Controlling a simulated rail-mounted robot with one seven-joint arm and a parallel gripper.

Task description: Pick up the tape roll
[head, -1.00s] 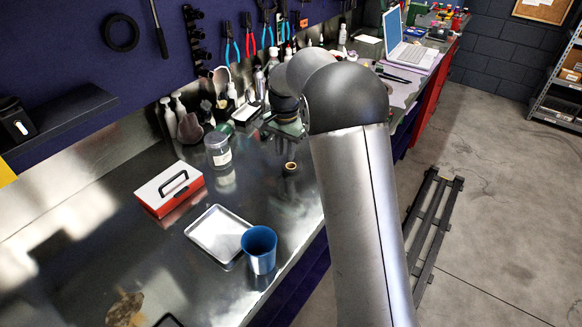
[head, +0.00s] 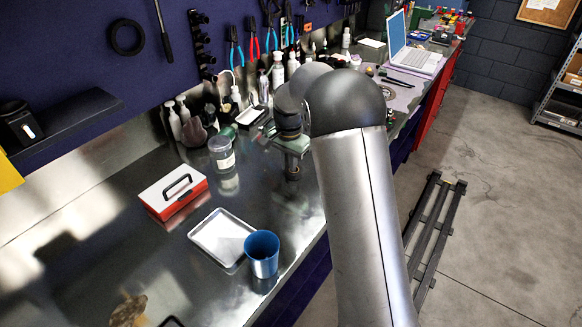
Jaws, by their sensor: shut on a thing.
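My gripper (head: 292,172) points down at the bench top in the middle of the head view, with its fingers shut. It is at the spot where the small brown, ring-shaped tape roll showed earlier, and it is shut on that roll. The fingers mostly hide the roll, so its outline is not clear. Whether it touches the bench or is just above it, I cannot tell.
The metal bench (head: 95,255) holds a clear jar (head: 222,155), a red and white box (head: 174,190), a metal tray (head: 221,238) and a blue cup (head: 262,254), all left of my gripper. Several bottles stand behind. A laptop (head: 408,50) is farther back.

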